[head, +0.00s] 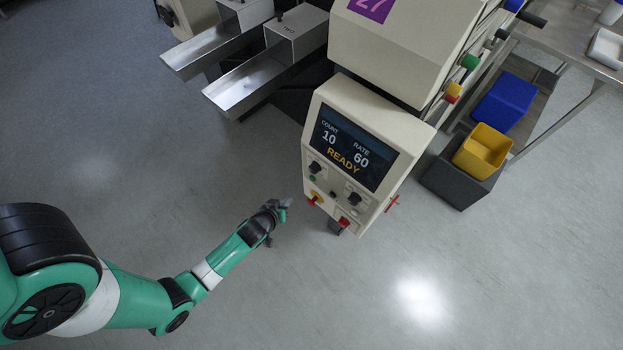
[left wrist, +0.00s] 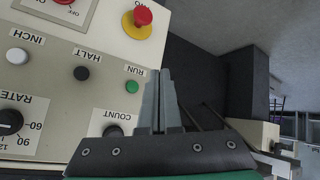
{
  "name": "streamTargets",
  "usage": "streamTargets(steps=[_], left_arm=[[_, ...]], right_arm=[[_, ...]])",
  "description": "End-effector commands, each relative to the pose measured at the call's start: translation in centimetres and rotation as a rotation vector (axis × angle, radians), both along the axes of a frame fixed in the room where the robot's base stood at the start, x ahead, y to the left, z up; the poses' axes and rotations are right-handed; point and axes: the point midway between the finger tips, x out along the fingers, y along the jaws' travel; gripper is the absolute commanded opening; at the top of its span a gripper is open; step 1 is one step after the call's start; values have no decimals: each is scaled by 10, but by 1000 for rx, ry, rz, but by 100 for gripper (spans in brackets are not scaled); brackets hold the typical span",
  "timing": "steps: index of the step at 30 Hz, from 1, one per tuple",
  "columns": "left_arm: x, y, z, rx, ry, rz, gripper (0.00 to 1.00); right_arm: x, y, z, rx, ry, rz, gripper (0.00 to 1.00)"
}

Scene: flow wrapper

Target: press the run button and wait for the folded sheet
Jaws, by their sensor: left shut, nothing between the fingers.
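The control panel (head: 352,155) of the flow wrapper faces me in the head view, and its screen (head: 350,147) reads COUNT 10, RATE 60 and READY. The green run button (left wrist: 131,87), labelled RUN, shows in the left wrist view; it is also a small green dot in the head view (head: 312,178). My left gripper (head: 286,202) is shut and empty, just left of the panel. In the left wrist view its fingertips (left wrist: 161,75) are to the right of the run button, and I cannot tell the exact gap. No folded sheet is visible.
A red stop button on yellow (left wrist: 143,17), a black HALT button (left wrist: 81,73), a white INCH button (left wrist: 17,56) and knobs sit near the run button. Metal chutes (head: 245,86) stand behind the panel. Yellow (head: 483,150) and blue (head: 503,100) bins are at right. The front floor is clear.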

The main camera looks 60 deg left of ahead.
Motion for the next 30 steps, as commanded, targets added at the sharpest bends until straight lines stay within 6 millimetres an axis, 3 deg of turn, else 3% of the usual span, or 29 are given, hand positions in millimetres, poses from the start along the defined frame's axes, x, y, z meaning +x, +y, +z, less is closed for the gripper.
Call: streamTargets(steps=[15, 30], left_arm=[[65, 23, -2, 1, -1, -2, 0], [76, 28, 0, 0, 1, -1, 0]], right_arm=[[0, 0, -27, 0, 0, 0, 62], [0, 0, -30, 0, 0, 0, 62]])
